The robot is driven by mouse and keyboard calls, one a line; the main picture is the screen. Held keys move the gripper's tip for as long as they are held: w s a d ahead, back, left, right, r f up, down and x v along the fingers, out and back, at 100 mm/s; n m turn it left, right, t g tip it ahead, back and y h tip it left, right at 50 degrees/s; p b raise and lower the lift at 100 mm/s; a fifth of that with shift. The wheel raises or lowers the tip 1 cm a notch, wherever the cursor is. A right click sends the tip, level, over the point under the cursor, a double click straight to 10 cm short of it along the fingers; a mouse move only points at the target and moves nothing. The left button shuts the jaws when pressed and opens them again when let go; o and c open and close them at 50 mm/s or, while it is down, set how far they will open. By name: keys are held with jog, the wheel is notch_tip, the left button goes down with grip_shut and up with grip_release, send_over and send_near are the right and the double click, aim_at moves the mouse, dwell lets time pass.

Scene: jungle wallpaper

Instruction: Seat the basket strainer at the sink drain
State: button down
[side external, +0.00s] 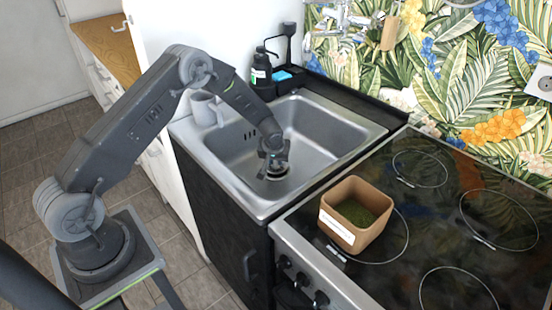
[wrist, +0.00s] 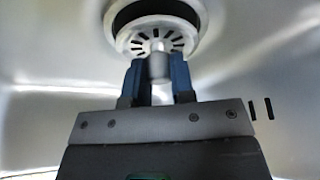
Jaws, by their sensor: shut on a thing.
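The basket strainer (wrist: 134,42) is a pale metal disc with dark radial slots and a central knob. My gripper (wrist: 157,78) is shut on that knob, with one blue-grey finger on each side. The drain (wrist: 155,8) shows behind the strainer in the wrist view as a pale ring around a dark opening. The strainer overlaps the near part of the drain, and I cannot tell whether they touch. In the side view my gripper (side external: 273,160) reaches down into the steel sink (side external: 325,128), right at the drain, and hides most of the strainer.
A grey mug (side external: 205,110) stands on the sink's left rim. A dark soap bottle (side external: 261,72) and a caddy with a blue sponge (side external: 284,77) stand behind the basin. A brown square pot (side external: 357,217) sits on the black hob (side external: 440,215) at the right. Basin walls surround my gripper.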

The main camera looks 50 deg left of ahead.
jog(key=shift+f, duration=0.65)
dwell(1.7)
jog(key=c, duration=0.9)
grip_release()
jog(key=v, duration=1.4)
